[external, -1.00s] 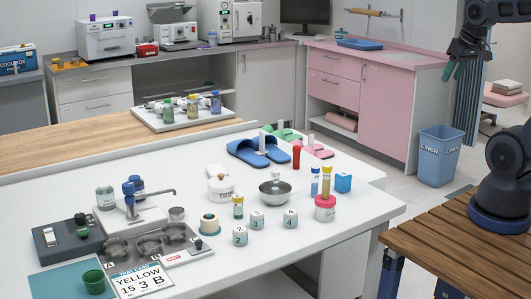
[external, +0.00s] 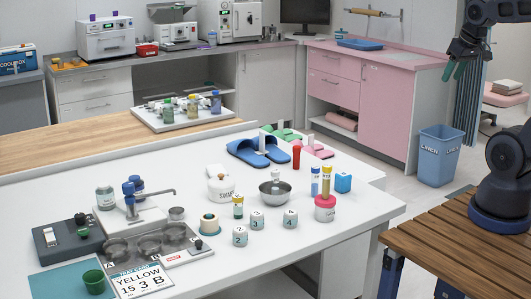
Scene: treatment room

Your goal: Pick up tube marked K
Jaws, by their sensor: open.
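Several tubes stand on the white table, and I cannot read a letter K on any of them. A blue-capped tube (external: 315,181) and a yellow-capped tube (external: 326,182) stand close together at a round white and pink-red holder (external: 325,209). My gripper (external: 460,72), with green fingertips, is open and empty at the upper right, raised well away from the table and the tubes.
A wooden-slatted table (external: 445,238) is at right. The white table's front right is clear.

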